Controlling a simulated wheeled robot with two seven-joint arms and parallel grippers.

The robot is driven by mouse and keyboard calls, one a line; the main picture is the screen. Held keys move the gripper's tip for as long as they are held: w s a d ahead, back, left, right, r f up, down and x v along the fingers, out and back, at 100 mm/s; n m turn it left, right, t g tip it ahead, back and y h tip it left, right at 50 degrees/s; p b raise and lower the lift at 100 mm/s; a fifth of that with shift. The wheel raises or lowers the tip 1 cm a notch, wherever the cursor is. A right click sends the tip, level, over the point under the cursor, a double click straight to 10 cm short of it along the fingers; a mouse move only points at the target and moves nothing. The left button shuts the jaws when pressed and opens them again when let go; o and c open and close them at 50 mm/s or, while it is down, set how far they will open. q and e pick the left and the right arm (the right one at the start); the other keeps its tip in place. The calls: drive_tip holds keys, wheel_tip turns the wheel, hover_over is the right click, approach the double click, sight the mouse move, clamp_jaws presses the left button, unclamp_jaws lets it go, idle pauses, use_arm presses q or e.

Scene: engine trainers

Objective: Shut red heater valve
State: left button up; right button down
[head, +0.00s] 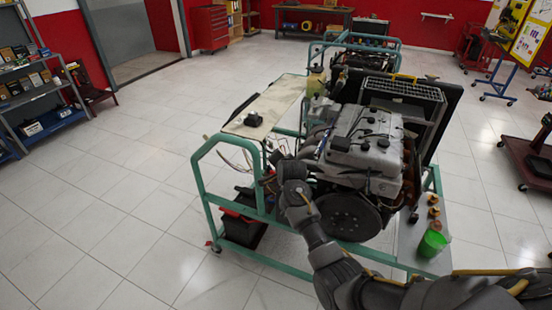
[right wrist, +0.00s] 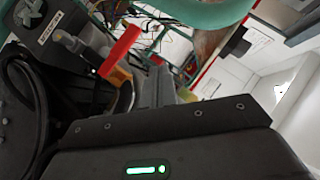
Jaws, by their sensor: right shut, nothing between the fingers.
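The red heater valve handle (right wrist: 121,50) shows in the right wrist view as a flat red lever, tilted up to the right, with a yellowish fitting (right wrist: 119,76) below it. My right gripper (right wrist: 155,88) is shut and empty, just right of and below the handle. I cannot tell whether they touch. In the head view my right arm comes in from the bottom right, and its gripper (head: 268,181) is at the front left of the engine (head: 362,140). The valve cannot be made out there. My left gripper is not in view.
A green frame (head: 202,185) surrounds the engine, and its tube (right wrist: 200,12) crosses the top of the wrist view. Loose wires (head: 240,155) hang near the gripper. A green cup (head: 432,243) stands on the right shelf. The floor at left is clear.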

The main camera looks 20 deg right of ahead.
drive_tip(key=s+a+r+p, duration=0.1)
drive_tip(key=s+a+r, duration=0.1)
drive_tip(key=r, duration=0.3)
drive_tip(key=s+a+r+p, duration=0.1)
drive_tip(key=s+a+r, duration=0.2)
drive_tip(key=r, duration=0.2)
drive_tip(key=shift+r+p, duration=0.3)
drive_tip(key=shift+r, duration=0.05)
